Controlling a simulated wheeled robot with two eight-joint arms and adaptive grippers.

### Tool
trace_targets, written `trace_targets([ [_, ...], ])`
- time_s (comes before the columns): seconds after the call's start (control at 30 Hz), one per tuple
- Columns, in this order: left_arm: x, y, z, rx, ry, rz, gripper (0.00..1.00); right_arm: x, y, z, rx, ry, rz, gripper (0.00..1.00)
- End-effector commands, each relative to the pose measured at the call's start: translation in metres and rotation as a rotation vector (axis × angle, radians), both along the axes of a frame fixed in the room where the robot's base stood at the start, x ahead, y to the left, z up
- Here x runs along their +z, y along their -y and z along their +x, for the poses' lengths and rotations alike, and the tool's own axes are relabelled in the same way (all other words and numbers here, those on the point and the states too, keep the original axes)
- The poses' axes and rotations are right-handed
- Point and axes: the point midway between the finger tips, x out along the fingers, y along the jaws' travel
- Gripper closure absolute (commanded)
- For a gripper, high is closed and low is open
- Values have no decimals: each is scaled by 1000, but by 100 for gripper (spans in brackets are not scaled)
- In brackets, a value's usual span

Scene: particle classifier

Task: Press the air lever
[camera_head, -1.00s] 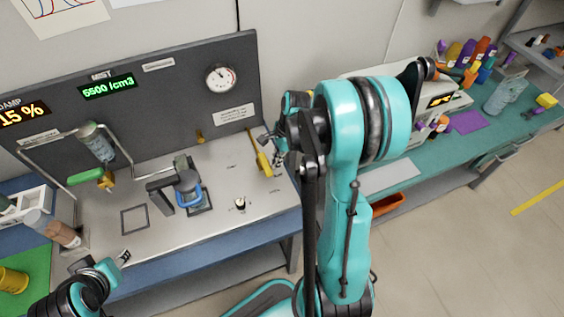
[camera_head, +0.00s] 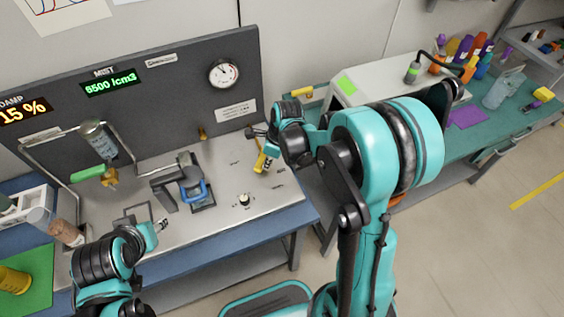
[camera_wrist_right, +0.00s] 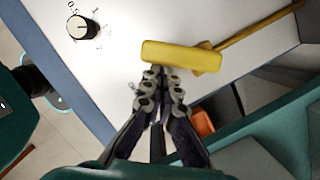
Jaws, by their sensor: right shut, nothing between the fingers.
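The yellow lever (camera_head: 260,163) is at the right end of the metal bench top, partly hidden by my right gripper. In the right wrist view, its thick yellow handle (camera_wrist_right: 180,55) lies across the picture, with a thinner yellow bar (camera_wrist_right: 255,32) beside it. My right gripper (camera_wrist_right: 161,73) is shut and empty, its fingertips at the handle's near edge. Whether they touch it I cannot tell. In the head view, the right gripper (camera_head: 268,146) is over the lever. My left gripper (camera_head: 162,224) is low over the bench's front left; its jaw state is unclear.
A black knob (camera_head: 244,200) and a device with a blue handle (camera_head: 196,191) stand on the bench. A green-handled valve (camera_head: 88,173) is at the left. The dark back panel (camera_head: 170,100) carries a round gauge (camera_head: 224,74). A teal table (camera_head: 425,137) stands to the right.

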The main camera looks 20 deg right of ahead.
Motion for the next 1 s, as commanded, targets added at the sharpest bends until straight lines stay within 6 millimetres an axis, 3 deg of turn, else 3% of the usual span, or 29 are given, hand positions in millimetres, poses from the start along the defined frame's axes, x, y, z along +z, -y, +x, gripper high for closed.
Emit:
trace_targets([
  [0.1,-2,0,0,0,0,0,60,0,-9,1,-95,1,-1,100],
  [1.0,-8,0,0,0,0,0,60,0,-45,29,-88,-1,-1,100],
])
